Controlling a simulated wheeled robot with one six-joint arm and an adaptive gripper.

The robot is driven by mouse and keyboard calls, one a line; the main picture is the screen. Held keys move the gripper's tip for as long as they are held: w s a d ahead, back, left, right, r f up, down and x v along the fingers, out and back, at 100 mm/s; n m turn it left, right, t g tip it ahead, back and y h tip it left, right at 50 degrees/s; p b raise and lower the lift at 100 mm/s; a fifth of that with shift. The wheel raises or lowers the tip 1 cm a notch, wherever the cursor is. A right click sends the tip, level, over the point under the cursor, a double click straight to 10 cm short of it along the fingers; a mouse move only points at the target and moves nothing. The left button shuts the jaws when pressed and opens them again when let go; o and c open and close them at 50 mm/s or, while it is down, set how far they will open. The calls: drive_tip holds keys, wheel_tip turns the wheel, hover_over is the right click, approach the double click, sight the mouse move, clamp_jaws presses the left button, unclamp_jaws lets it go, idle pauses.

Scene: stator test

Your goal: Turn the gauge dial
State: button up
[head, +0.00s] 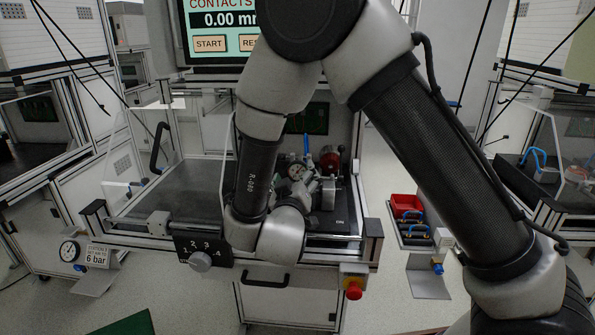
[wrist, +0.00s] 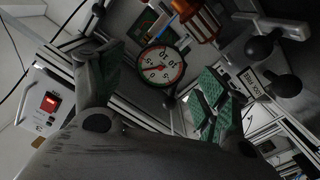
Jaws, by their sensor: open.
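The gauge dial (head: 297,172) is a small round white face inside the machine in the head view, beside a red part. In the wrist view the gauge dial (wrist: 160,66) is larger, with a dark rim, a red and green scale and numbers shown tilted. My gripper (wrist: 163,84) is open, its green-padded fingers on the left and right of the dial in that picture. In the head view my gripper (head: 312,188) is small and partly hidden by my arm, close to the dial.
A red and metal fixture (head: 328,160) stands right beside the dial. A numbered selector knob (head: 201,261) and a red button (head: 354,289) are on the machine's front. Another gauge (head: 69,251) hangs at the left by a 6 bar sign. A screen (head: 222,28) stands above.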

sight(297, 172)
drive_tip(key=shift+w+d, duration=0.2)
drive_tip(key=shift+w, duration=0.7)
drive_tip(key=shift+w+d, duration=0.15)
drive_tip(key=shift+w, duration=0.75)
drive_tip(key=shift+c, duration=0.4)
drive_tip(key=c, duration=1)
drive_tip(key=shift+o, duration=0.2)
drive_tip(key=m, duration=0.3)
drive_tip(key=shift+m, duration=2.1)
